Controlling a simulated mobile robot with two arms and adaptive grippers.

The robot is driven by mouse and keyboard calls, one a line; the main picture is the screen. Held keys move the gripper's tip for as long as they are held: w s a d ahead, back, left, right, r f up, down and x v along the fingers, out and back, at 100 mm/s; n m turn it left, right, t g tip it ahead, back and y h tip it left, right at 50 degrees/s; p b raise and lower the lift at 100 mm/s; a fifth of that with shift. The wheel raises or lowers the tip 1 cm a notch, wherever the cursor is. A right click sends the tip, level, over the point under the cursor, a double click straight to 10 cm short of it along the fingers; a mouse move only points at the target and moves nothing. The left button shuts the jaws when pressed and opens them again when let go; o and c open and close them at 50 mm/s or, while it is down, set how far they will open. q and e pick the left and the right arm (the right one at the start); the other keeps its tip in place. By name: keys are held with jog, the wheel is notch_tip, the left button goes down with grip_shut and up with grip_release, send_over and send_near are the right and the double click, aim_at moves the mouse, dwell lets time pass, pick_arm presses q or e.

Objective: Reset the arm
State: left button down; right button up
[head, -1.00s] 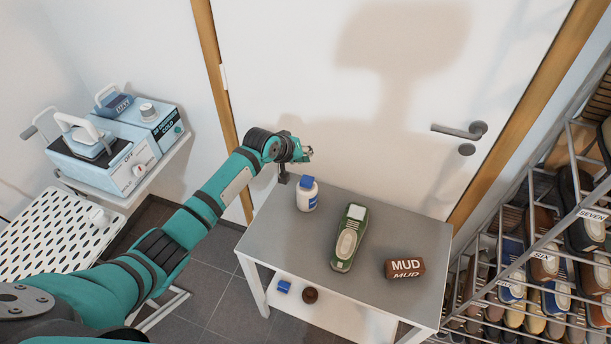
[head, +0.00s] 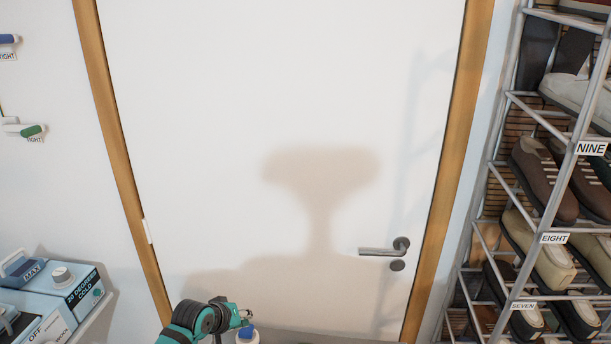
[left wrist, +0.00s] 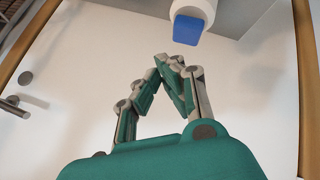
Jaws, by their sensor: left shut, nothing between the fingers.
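My left gripper (head: 246,315) is at the bottom of the head view, its arm bent at the lower edge. In the left wrist view its fingertips (left wrist: 170,60) meet and hold nothing. A white bottle with a blue cap (head: 247,332) is partly visible just below the gripper in the head view. The bottle (left wrist: 199,8) also shows at the top of the left wrist view, its blue cap close to the fingertips but not gripped. My right gripper is not in view.
A white door with a lever handle (head: 385,249) fills the middle. A shoe rack (head: 565,190) with numbered labels stands at the right. Light blue box-like devices (head: 60,295) sit at the lower left. Small labelled items (head: 22,128) are on the left wall.

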pick_arm(q)
jog(key=s+d+f+m+g, duration=0.1)
jog(key=s+d+f, duration=0.1)
jog(key=s, duration=0.4)
jog(key=s+d+f+m+g, duration=0.1)
jog(key=s+d+f+m, duration=0.1)
jog(key=s, duration=0.4)
jog(key=s+a+r+m+g+y, duration=0.1)
jog(key=s+a+r+m+y, duration=0.15)
jog(key=s, duration=1.15)
jog(key=s+a+r+m+g+y, duration=0.1)
jog(key=s+a+r, duration=0.15)
jog(key=s, duration=1.15)
notch_tip(320, 180, down, 32)
jog(key=s+g+b, duration=0.2)
jog(key=b, duration=0.1)
jog(key=s+a+f+b, duration=0.1)
jog(key=s+f, duration=0.6)
jog(key=f, duration=0.1)
jog(key=s+a+f+g, duration=0.1)
jog(key=s+a+f, duration=0.1)
jog(key=s+f, duration=0.6)
jog(key=shift+s+a+b, duration=0.25)
jog(key=shift+b, duration=0.1)
